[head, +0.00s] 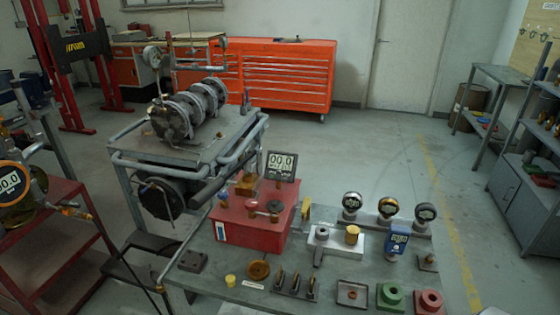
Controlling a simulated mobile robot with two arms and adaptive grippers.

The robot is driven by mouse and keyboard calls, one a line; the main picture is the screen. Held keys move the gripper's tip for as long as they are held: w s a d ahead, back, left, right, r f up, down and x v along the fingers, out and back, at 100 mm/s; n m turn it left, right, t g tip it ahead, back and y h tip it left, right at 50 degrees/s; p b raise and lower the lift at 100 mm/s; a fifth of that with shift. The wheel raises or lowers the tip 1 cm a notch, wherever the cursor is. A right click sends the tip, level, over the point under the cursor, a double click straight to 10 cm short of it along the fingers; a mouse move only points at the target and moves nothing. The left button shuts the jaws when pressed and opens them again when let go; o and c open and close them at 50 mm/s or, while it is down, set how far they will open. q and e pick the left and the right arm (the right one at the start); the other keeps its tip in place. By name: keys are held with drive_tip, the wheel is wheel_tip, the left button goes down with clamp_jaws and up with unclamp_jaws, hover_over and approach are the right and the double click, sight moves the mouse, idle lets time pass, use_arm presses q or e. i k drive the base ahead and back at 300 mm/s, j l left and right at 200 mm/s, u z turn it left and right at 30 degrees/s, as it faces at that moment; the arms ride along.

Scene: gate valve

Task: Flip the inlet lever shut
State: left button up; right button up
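A red box (252,222) stands on the grey workbench (215,278). On its top are small round knobs, a brass fitting (245,184) and a digital display (282,165) reading 00.0. A yellow upright piece (305,209) shows at the box's right side; it may be a lever, but it is too small to tell. I cannot tell which part is the inlet lever or how it is set. Neither of my grippers is in view.
Three round gauges (388,207) stand at the bench's back right, near a blue meter (398,238). Green (390,297) and red (429,301) blocks lie at the front right. A cart (190,152) carries flanged pipework (190,108). Open floor lies behind the bench.

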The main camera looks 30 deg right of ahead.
sight(64, 203)
drive_tip(key=i+j+z, duration=0.15)
drive_tip(key=i+j, duration=1.4)
